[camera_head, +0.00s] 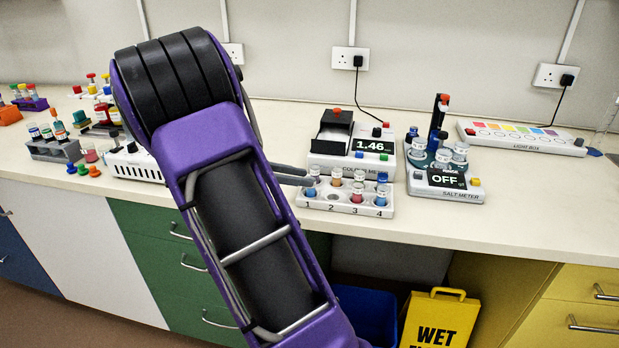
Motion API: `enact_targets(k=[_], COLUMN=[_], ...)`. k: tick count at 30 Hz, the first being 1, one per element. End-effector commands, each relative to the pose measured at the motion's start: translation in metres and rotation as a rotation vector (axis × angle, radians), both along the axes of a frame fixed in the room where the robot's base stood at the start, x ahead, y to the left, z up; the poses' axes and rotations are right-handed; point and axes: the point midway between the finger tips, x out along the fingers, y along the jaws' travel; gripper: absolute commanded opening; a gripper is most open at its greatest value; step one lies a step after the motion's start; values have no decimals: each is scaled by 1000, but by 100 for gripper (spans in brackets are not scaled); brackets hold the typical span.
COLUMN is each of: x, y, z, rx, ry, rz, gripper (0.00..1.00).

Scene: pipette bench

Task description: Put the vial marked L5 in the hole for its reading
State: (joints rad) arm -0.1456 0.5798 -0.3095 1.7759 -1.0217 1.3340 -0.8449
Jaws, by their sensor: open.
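A white rack (345,208) numbered 1 to 4 along its front holds several small capped vials. A blue vial (311,188) stands at the left by number 1, a red vial (357,192) by 3, and a blue-capped vial (381,196) by 4. No L5 mark is legible at this size. Behind the rack, the colour meter (327,161) has its black lid raised and its display (372,146) reads 1.46. My gripper (305,176) shows only as grey fingers beside the rack's left end, open, with the rest hidden behind my purple arm.
A salt meter (470,190) with several vials on top reads OFF, right of the rack. A light box (520,138) lies behind it. Racks and bottles (55,150) crowd the bench's left. The bench front right (520,225) is clear. A yellow wet-floor sign (438,318) stands below.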

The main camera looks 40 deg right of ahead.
Motion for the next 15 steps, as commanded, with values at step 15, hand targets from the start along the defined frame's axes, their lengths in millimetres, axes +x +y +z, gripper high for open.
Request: enact_targets(k=[15], x=[25], y=[75], z=[33], rx=[0], ry=[1], rz=[0], gripper=[42])
